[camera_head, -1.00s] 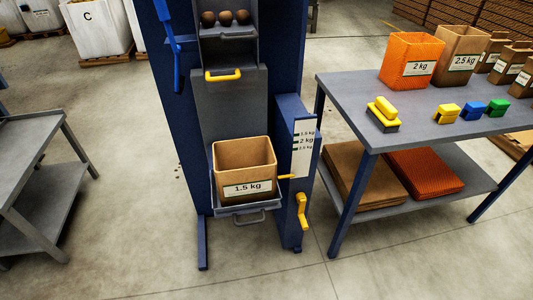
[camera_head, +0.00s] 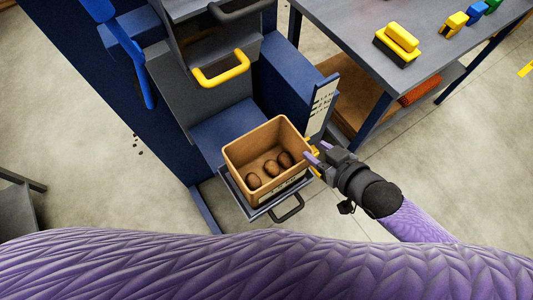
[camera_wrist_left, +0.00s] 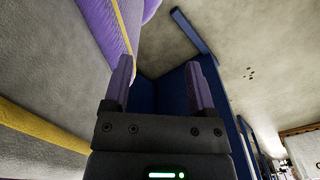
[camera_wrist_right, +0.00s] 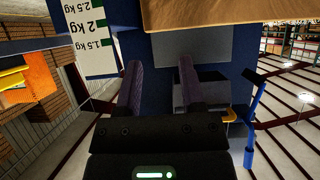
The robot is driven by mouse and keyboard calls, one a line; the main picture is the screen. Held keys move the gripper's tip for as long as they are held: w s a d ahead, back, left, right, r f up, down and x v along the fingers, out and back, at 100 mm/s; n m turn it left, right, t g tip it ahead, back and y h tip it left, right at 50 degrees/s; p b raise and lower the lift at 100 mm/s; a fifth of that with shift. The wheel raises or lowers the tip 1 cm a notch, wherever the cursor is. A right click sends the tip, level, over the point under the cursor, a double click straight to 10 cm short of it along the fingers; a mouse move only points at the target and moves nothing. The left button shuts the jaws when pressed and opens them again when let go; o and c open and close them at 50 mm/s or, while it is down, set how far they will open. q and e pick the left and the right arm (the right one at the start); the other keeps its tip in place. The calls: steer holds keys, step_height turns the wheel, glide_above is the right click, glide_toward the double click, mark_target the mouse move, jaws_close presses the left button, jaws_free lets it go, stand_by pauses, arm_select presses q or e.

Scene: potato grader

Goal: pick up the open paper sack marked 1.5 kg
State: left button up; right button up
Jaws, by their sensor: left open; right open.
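The open brown paper sack (camera_head: 258,146) stands upright on a small grey shelf (camera_head: 236,197) at the front of the blue grader. Three potatoes (camera_head: 272,167) lie in its bottom. Its front label is seen too steeply to read. My right gripper (camera_head: 318,154) is open at the sack's right side, close to its rim; I cannot tell if it touches. In the right wrist view the open fingers (camera_wrist_right: 160,65) are empty, with a sack wall (camera_wrist_right: 225,15) at the top. My left gripper (camera_wrist_left: 160,66) is open and empty in the left wrist view; the head view does not show it.
A yellow handle (camera_head: 221,70) juts out above the sack, and a blue lever (camera_head: 128,50) stands at left. A scale plate (camera_head: 323,103) is right of the sack. A grey table (camera_head: 352,40) with yellow-topped blocks (camera_head: 400,40) is at upper right. My purple arm crosses the bottom.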

mark_target(301, 136)
steer(key=x, duration=0.1)
steer(key=b+x, duration=0.1)
steer(key=x, duration=0.1)
steer(key=b+x, duration=0.1)
steer(key=x, duration=0.1)
steer(key=shift+d+f, duration=0.25)
steer(key=shift+d, duration=0.15)
steer(key=b+x, duration=0.1)
steer(key=x, duration=0.1)
steer(key=shift+w+a, duration=0.15)
steer(key=shift+w, duration=0.2)
steer(key=shift+r, duration=0.15)
jaws_close()
arm_select(q)
steer(key=shift+s+a+f, duration=0.2)
steer(key=shift+a+f, duration=0.05)
steer(key=shift+f, duration=0.4)
steer(key=shift+s+a+f, duration=0.25)
steer(key=shift+f, duration=0.35)
steer(key=shift+s+a+f, duration=0.2)
steer(key=shift+a+f, duration=0.05)
steer(key=shift+f, duration=0.4)
steer(key=shift+s, duration=0.2)
steer(key=shift+s+g, duration=0.3)
steer(key=shift+s, duration=0.1)
steer(key=shift+w, duration=0.1)
